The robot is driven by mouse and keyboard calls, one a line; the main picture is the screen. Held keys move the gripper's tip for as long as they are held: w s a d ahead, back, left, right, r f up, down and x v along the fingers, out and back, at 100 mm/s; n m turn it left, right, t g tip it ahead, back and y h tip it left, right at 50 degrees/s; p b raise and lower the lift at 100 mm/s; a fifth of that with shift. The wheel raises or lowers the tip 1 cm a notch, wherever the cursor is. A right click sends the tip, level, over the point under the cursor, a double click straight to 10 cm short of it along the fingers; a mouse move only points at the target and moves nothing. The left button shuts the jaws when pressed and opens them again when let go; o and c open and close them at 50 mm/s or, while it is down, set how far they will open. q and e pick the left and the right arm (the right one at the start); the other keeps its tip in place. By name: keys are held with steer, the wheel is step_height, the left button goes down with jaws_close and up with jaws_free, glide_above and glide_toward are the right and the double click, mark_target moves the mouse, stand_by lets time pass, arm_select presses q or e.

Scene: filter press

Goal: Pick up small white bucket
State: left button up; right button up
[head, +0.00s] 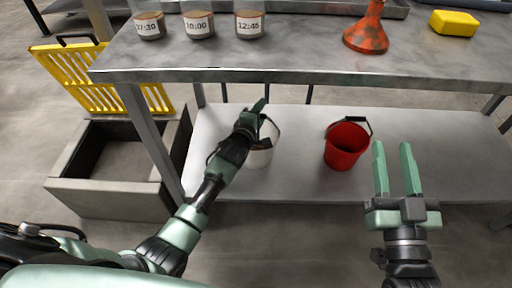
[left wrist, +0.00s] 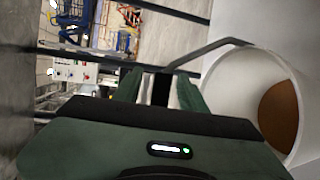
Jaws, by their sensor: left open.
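The small white bucket (head: 261,156) stands on the lower shelf, partly hidden behind my left wrist and gripper. In the left wrist view the white bucket (left wrist: 226,92) is at the right, with something brown inside. Its dark handle (left wrist: 212,51) is raised and runs to my left gripper's fingertips (left wrist: 160,85). The fingers are apart; I cannot tell whether the handle lies between them or just beyond. In the head view my left gripper (head: 259,106) is at the bucket's top. My right gripper (head: 396,148) is open and empty, in front of the shelf at right.
A red bucket (head: 346,146) stands on the lower shelf (head: 430,128) to the right. The tabletop (head: 300,55) above holds labelled jars (head: 199,24), an orange funnel (head: 367,36) and a yellow sponge (head: 454,23). An open grey pit (head: 75,199) with a raised yellow grate (head: 85,75) is at left.

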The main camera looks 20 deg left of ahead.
arm_select(q)
jaws_close()
stand_by(1.4)
